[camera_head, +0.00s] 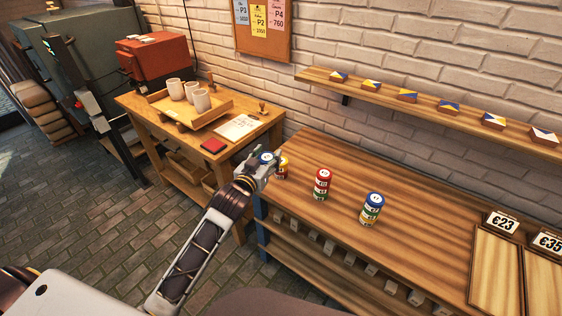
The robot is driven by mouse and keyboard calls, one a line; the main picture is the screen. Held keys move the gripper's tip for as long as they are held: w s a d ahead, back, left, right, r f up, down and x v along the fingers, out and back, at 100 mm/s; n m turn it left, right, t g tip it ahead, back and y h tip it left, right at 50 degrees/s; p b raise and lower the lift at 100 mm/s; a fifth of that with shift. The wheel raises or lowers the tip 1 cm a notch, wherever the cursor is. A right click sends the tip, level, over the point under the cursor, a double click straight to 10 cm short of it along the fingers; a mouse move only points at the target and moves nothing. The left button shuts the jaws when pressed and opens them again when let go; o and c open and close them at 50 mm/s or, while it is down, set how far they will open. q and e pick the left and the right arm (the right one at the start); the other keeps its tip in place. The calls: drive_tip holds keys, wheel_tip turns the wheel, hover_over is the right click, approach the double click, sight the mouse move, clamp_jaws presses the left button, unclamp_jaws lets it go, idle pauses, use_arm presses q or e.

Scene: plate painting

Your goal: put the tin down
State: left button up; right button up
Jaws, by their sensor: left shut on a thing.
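My left gripper (262,163) is shut on a small tin (266,157) with a blue top and a pale label, over the left end of the long wooden bench (420,222). The gripper's fingers hide most of the tin. Just right of the gripper stands a tin with yellow and red (284,169), partly hidden by it. I cannot tell whether the held tin touches it. A red-topped stack of tins (322,184) stands on the bench, with a blue-topped stack (372,209) to its right. My right gripper is not in view.
A wall shelf (420,98) with small painted blocks hangs above the bench. The bench is clear between the stacks and the price signs (501,222).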

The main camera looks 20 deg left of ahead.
use_arm(q)
drive_tip(key=shift+w+d+r+m+g+h, duration=0.25)
drive_tip(key=shift+w+d+r+m+h, duration=0.75)
drive_tip(key=shift+w+r, duration=2.4)
drive_tip(key=shift+w+d+r+m+g+h, duration=0.25)
drive_tip(key=shift+w+d+r+m+h, duration=1.2)
drive_tip(key=shift+r, duration=3.25)
drive_tip(key=w+a+f+n, duration=0.1)
drive_tip(key=w+a+f, duration=0.1)
drive_tip(key=f, duration=0.6)
drive_tip(key=w+a+f, duration=0.2)
drive_tip(key=f, duration=0.6)
drive_tip(key=shift+w+a+n, duration=0.3)
drive_tip(key=shift+w+n, duration=0.05)
drive_tip(key=shift+w, duration=0.05)
drive_tip(key=shift+y, duration=0.25)
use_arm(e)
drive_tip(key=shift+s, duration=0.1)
